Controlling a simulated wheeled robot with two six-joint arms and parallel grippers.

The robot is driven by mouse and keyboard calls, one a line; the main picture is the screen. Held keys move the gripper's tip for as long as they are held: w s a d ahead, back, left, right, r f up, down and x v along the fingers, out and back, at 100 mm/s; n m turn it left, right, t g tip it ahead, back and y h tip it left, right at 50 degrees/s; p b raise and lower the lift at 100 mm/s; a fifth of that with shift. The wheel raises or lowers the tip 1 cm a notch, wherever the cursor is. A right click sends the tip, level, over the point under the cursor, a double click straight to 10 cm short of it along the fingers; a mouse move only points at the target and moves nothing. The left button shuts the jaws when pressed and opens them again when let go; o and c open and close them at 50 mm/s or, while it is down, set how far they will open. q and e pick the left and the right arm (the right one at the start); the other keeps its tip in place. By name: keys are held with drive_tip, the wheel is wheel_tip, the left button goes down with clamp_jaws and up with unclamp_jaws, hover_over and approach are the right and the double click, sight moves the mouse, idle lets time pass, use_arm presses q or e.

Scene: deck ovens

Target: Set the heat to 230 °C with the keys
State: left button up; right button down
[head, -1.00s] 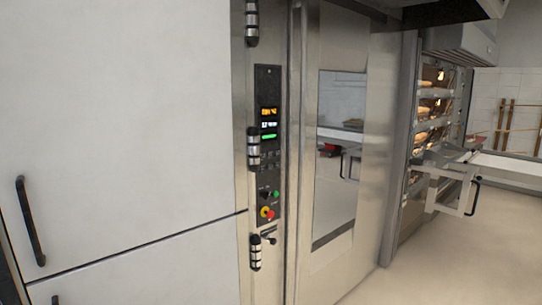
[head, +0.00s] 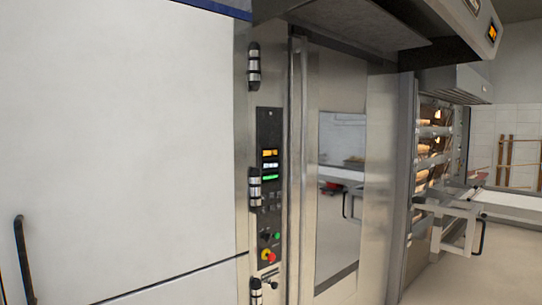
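A black control panel (head: 269,185) is set upright in the steel front left of a tall oven door. It has a lit display (head: 270,153) with an orange row, a white row and a green row; the digits are too small to read. Small dark keys (head: 275,196) sit below the display, partly hidden by a hinge. Lower down are a green knob (head: 277,236) and a red-and-yellow button (head: 268,256). Neither of my grippers is in view.
A white cabinet door (head: 120,130) with a dark handle (head: 23,262) fills the left. The steel oven door (head: 312,90) has a tall window (head: 340,190). A hood (head: 400,25) juts out above. Deck ovens with bread (head: 430,150) and a loader (head: 455,212) stand at right, beside open floor.

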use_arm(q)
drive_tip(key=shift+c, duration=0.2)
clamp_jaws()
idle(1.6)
